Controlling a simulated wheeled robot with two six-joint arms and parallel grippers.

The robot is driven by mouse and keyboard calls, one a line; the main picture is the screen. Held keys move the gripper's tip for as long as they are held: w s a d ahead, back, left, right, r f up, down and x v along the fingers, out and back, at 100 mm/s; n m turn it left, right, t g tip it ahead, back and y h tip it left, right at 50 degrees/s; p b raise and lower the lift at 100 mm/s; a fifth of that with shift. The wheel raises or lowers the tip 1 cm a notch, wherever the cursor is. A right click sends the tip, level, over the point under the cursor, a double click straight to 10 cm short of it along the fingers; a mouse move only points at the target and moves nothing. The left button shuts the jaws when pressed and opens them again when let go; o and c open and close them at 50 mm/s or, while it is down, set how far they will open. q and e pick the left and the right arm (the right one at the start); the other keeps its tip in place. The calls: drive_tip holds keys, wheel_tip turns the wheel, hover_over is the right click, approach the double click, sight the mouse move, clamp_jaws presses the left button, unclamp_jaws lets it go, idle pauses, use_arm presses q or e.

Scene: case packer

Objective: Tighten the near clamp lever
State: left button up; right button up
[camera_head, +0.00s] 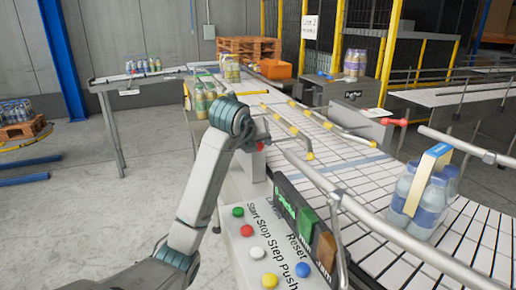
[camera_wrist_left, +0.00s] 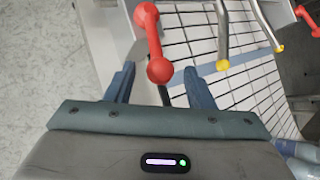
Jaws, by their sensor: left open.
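The near clamp lever is red with a rounded knob at each end. In the left wrist view the near clamp lever (camera_wrist_left: 153,40) lies just ahead, its lower knob in line with the gap between my fingers. In the head view only a bit of its red (camera_head: 261,147) shows beside my gripper; the rest is hidden. My left gripper (camera_head: 258,141) is open and empty at the conveyor's left side; its two blue-grey fingers are spread in the left wrist view (camera_wrist_left: 160,84). I cannot tell whether they touch the lever. My right gripper is not in view.
A second red lever (camera_head: 393,122) sits across the conveyor (camera_head: 345,160). Guide rails with yellow ends (camera_head: 290,128) run above the belt. A button panel (camera_head: 258,255) stands at the near side. A bottle pack (camera_head: 424,200) is on the belt at right.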

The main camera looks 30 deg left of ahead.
use_arm(q)
drive_tip(key=p+v, duration=0.4)
drive_tip(key=v, duration=0.4)
drive_tip(key=shift+s, duration=0.15)
